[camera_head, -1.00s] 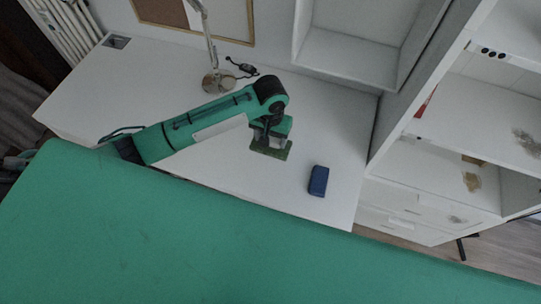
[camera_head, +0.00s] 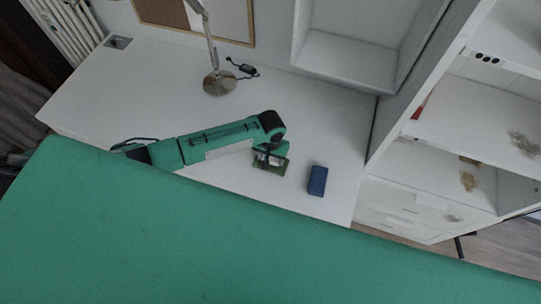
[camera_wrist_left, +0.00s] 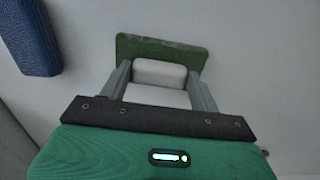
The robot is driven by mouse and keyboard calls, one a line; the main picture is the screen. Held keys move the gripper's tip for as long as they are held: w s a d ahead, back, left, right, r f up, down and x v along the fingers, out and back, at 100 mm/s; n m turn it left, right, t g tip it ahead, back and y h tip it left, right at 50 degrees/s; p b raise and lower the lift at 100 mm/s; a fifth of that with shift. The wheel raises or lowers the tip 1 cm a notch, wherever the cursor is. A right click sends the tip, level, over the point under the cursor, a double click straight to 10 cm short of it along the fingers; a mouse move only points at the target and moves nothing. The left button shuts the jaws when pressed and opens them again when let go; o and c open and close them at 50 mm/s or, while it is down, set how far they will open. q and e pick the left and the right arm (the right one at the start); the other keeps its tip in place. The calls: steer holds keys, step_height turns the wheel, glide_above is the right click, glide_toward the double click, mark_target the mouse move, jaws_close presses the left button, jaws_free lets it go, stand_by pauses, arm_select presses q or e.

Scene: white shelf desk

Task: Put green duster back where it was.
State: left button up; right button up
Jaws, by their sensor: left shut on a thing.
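The green duster (camera_head: 271,165) is a flat dark green pad with a pale grip block. In the left wrist view the duster (camera_wrist_left: 190,50) lies across the far end of my left gripper (camera_wrist_left: 160,80), whose two grey fingers close on the sides of its pale block. In the head view my left gripper (camera_head: 270,155) points down over the white desk, left of a blue duster. Whether the green pad touches the desk top is hard to tell. My right gripper is not in view.
The blue duster (camera_head: 317,181) stands on the desk (camera_head: 130,100) just right of the green one; it also shows in the left wrist view (camera_wrist_left: 28,35). A lamp base (camera_head: 219,83) and cable (camera_head: 242,68) lie at the back. Shelves (camera_head: 440,175) stand to the right.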

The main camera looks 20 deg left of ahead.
mark_target(271, 159)
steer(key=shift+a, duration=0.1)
arm_select(q)
steer(key=shift+f, duration=0.15)
steer(key=o, duration=1.1)
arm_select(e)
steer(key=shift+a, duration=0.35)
arm_select(q)
steer(key=shift+r+b, duration=0.85)
steer(key=shift+r, duration=5.35)
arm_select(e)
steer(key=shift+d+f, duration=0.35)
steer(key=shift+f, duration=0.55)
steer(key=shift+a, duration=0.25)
